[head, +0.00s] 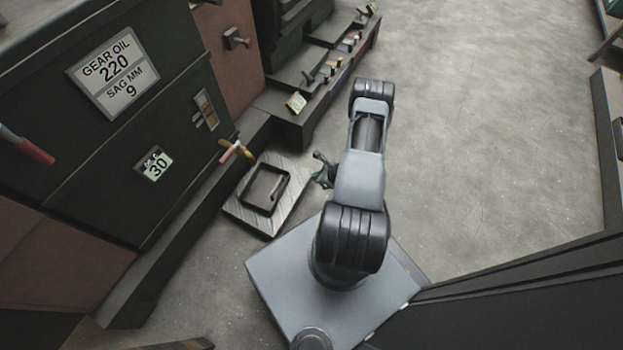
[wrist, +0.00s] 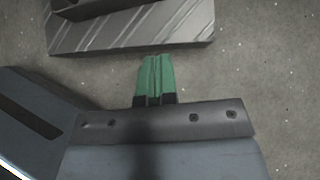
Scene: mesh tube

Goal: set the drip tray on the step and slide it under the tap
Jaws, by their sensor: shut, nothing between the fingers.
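The drip tray (head: 255,208) is a dark, shallow rectangular frame with a bar inside it. It lies on the step (head: 283,203), a grey plate with diagonal stripes, in front of the dark machine. The tap (head: 236,151), with red and yellow parts, sticks out from the machine just beyond the tray's far end. My gripper (head: 322,170) is to the right of the step, apart from the tray. In the wrist view its green fingers (wrist: 155,78) are shut together and empty, pointing at the striped step (wrist: 140,30). A dark corner of the tray (wrist: 85,10) shows at the top left.
A dark ledge (head: 295,118) with small items runs beyond the step. Open concrete floor (head: 480,130) lies right of my arm. Dark panels stand at the right edge.

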